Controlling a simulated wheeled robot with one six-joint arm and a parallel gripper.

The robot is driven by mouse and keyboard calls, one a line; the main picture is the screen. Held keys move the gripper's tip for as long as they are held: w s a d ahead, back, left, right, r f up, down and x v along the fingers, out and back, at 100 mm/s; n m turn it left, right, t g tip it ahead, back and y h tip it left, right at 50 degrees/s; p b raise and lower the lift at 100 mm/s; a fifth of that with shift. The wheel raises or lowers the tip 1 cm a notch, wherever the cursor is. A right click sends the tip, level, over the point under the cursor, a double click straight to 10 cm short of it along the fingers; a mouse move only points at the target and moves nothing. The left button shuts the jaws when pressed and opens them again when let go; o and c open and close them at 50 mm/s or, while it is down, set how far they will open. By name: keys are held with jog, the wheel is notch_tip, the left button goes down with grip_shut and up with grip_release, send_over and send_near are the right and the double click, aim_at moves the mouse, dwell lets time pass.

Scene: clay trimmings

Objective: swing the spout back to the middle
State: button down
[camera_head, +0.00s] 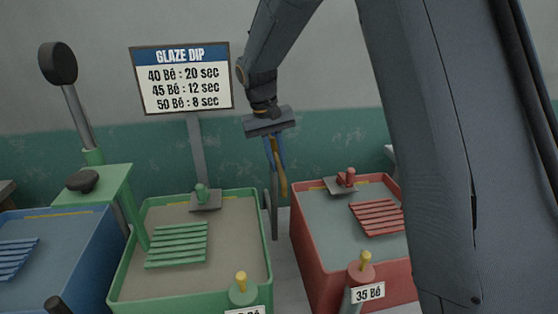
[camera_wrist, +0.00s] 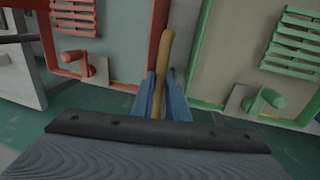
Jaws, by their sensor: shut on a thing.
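My gripper (camera_head: 280,165) hangs down behind the gap between the green tub and the red tub. Its blue fingers are shut on a yellow-brown bar (camera_head: 282,185). In the wrist view, the bar (camera_wrist: 163,55) stands out between the two fingertips (camera_wrist: 160,80) and leans a little to one side. It may be the spout or its handle; I cannot tell which. A thin grey upright part (camera_head: 274,208) shows just below and beside it in the head view. The join between bar and grey part is not clear.
The green tub (camera_head: 190,294) and the red tub (camera_head: 310,260) stand on either side, with a narrow gap between. A blue tub (camera_head: 95,260) is at the left. A "GLAZE DIP" sign (camera_head: 182,78) stands behind. My arm covers the right side.

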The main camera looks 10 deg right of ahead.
jog(key=shift+r, duration=0.1)
jog(key=c, duration=1.7)
grip_release()
jog(key=r, duration=0.2)
jog(key=a+r+b, duration=0.1)
jog(key=r, duration=0.2)
jog(key=r+b, duration=0.1)
jog(key=r, duration=0.1)
jog(key=shift+a+r, duration=0.25)
jog(key=shift+r, duration=0.05)
jog(key=shift+s, duration=0.1)
